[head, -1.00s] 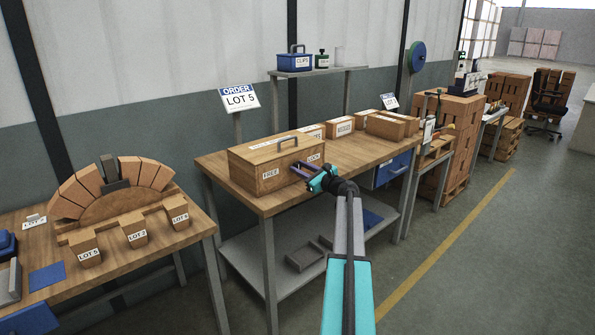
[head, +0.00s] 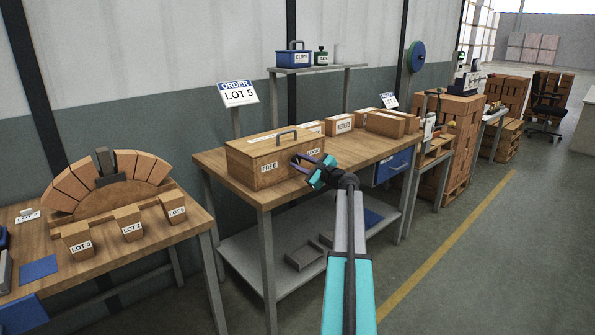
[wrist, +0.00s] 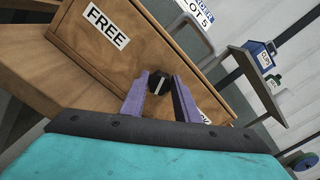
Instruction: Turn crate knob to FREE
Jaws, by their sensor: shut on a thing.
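The wooden crate (head: 248,161) with a dark top handle stands on the workbench, its front face toward me. A FREE label (wrist: 107,26) is on the left of that face. A LOCK label (head: 313,152) is on the right, partly behind my gripper. The black knob (wrist: 158,82) with a pale line sits between the labels in the wrist view. My gripper (wrist: 160,80) has its two purple fingers on either side of the knob, shut on it. The gripper is rolled relative to the crate. In the head view the fingers cover the knob.
Several cardboard boxes (head: 340,123) stand beside the crate on the workbench (head: 263,201). An ORDER LOT 5 sign (head: 238,93) and a shelf (head: 318,70) are behind. A left bench (head: 190,218) holds a brick arch (head: 112,184). Floor to the right is open.

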